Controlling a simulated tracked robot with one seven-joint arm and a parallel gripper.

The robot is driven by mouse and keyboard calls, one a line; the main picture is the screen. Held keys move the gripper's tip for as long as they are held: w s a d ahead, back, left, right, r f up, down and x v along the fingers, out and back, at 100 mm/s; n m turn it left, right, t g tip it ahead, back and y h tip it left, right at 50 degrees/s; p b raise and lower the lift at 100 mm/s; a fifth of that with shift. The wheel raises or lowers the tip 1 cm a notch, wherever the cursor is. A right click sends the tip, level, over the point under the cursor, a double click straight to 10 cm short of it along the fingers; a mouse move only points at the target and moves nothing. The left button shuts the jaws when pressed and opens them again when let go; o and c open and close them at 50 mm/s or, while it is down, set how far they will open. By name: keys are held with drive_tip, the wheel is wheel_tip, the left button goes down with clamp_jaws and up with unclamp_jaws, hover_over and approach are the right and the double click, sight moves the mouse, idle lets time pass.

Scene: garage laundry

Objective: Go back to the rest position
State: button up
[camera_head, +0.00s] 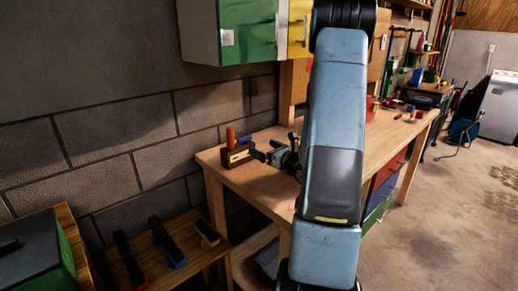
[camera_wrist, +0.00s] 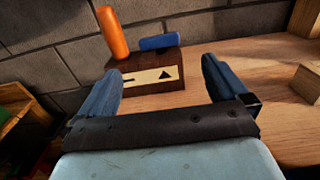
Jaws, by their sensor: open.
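My gripper (camera_wrist: 160,88) is open in the wrist view, its two blue fingers spread wide with nothing between them. Just beyond the fingers, a dark wooden block (camera_wrist: 150,87) with a pale front plate stands on the workbench (camera_wrist: 240,48). An orange cylinder (camera_wrist: 113,33) stands upright and slightly tilted at the block. A blue cylinder (camera_wrist: 160,42) lies on the block's top. In the head view, my arm covers the middle of the picture and hides much of the bench. The wooden block (camera_head: 238,153) shows at the bench's left end.
A grey block wall (camera_head: 110,140) runs behind the bench. Green and yellow cabinets (camera_head: 247,33) hang above it. A low wooden stand with several tools (camera_head: 166,243) is at lower left. A pale wooden block (camera_wrist: 307,84) is at the right. Open floor (camera_head: 440,220) lies right.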

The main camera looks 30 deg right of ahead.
drive_tip(key=s+a+r+n+g+y, duration=0.2)
drive_tip(key=s+a+r+n+g, duration=0.3)
drive_tip(key=a, duration=0.4)
drive_tip(key=s+a+r+n+g+y, duration=0.2)
drive_tip(key=s+a+n+g+y, duration=0.1)
drive_tip(key=a+n, duration=0.45)
drive_tip(key=s+a+r+n+g+y, duration=0.2)
drive_tip(key=s+a+r+n+g, duration=0.3)
drive_tip(key=a, duration=0.5)
drive_tip(key=s+a+n+g+h, duration=0.2)
drive_tip(key=s+n+h, duration=0.3)
drive_tip(key=s+n, duration=0.55)
drive_tip(key=s+d+r+n+t+h, duration=0.3)
drive_tip(key=s+d+r+n+h, duration=0.2)
drive_tip(key=s, duration=0.1)
drive_tip(key=shift+d+r+n+h, duration=0.15)
drive_tip(key=shift+r+n+h, duration=0.15)
drive_tip(key=shift+r+h, duration=0.1)
